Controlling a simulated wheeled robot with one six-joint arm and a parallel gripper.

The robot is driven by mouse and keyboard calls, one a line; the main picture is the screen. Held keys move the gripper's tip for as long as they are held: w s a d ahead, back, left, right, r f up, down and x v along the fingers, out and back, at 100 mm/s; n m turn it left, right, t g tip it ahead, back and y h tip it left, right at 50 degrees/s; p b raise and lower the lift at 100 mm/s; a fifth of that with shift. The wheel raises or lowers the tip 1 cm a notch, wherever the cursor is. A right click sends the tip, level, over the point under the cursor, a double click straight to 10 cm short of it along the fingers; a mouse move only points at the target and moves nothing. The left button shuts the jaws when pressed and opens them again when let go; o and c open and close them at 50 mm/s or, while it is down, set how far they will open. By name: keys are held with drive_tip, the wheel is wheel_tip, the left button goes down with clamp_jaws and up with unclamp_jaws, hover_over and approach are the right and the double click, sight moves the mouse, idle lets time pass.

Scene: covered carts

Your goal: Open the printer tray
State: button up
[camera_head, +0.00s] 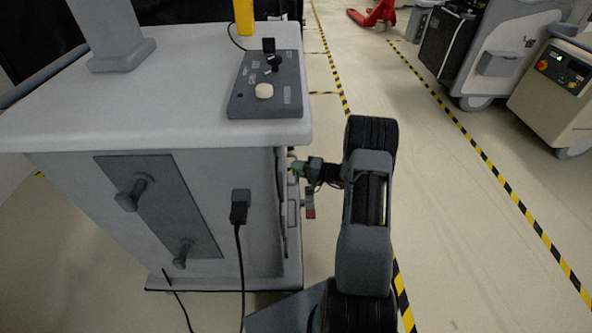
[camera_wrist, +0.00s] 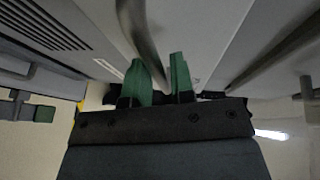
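My gripper (camera_head: 298,168) is at the right side face of the grey cart (camera_head: 60,125) in the head view, with green fingertips close to that face. In the wrist view my gripper (camera_wrist: 161,78) has its two green fingers apart, with a dark grey bar-shaped handle (camera_wrist: 140,35) running down between them. I cannot tell whether the fingers press on the bar. The side face is seen nearly edge-on in the head view, so I cannot make out the printer tray's outline there.
A control panel (camera_head: 266,85) sits on the cart top. A small part with a red end (camera_head: 310,212) juts from the side face below my gripper. A black plug and cable (camera_head: 239,212) hang on the near face. The floor (camera_head: 450,220) to the right is clear up to other carts (camera_head: 555,95).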

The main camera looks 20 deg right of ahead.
drive_tip(key=shift+w+a, duration=0.25)
clamp_jaws()
idle(0.3)
